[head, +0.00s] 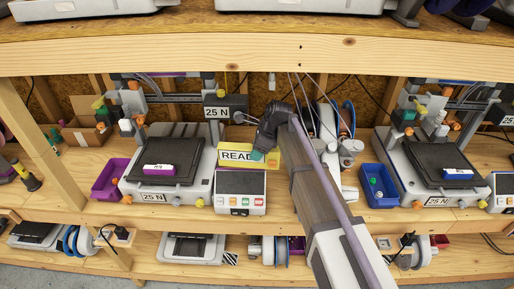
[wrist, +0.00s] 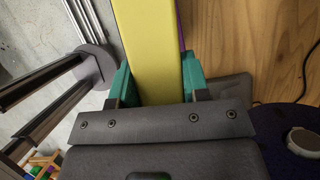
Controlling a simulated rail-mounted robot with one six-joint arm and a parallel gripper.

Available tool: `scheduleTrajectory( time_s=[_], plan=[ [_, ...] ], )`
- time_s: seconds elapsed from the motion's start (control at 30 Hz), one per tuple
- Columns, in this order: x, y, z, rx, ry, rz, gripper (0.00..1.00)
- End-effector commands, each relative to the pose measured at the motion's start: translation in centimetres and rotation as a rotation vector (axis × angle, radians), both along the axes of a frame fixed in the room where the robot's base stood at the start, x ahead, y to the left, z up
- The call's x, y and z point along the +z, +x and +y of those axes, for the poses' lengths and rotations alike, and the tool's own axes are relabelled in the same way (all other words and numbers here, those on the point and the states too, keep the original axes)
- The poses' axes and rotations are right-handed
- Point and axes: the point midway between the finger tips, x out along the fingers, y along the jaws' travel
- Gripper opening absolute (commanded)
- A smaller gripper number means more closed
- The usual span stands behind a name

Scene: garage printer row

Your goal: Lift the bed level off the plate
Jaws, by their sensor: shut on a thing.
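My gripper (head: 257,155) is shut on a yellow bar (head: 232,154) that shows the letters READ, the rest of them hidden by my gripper. In the wrist view the teal fingers press on both sides of the yellow bar (wrist: 148,50). The bar is in front of the left printer's right side, above its control box (head: 240,190); I cannot tell whether it touches anything below. The left printer's dark plate (head: 172,145) bears a purple block (head: 172,170) with a white label. I cannot tell from its look whether the yellow bar is the bed level.
A purple bin (head: 108,180) stands left of the left printer. A blue bin (head: 378,187) stands left of the right printer, whose plate (head: 425,157) bears a blue block (head: 457,174). Spools (head: 342,122) stand between the printers. A wooden shelf beam (head: 200,54) crosses above.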

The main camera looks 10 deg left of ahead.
Motion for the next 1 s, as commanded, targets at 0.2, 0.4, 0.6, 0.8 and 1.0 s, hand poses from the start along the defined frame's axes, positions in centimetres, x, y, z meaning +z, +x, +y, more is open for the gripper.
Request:
scheduleTrajectory(
  time_s=[0.2, 0.4, 0.6, 0.8, 1.0],
  plan=[
    [0.0, -2.2, -0.3, 0.0, 0.0, 0.0, 0.08],
    [0.0, -4.0, -0.5, 0.0, 0.0, 0.0, 0.08],
    [0.0, -5.8, -0.8, 0.0, 0.0, 0.0, 0.08],
    [0.0, -7.6, -1.1, 0.0, 0.0, 0.0, 0.08],
    [0.0, -9.4, -1.3, 0.0, 0.0, 0.0, 0.08]
  ],
)
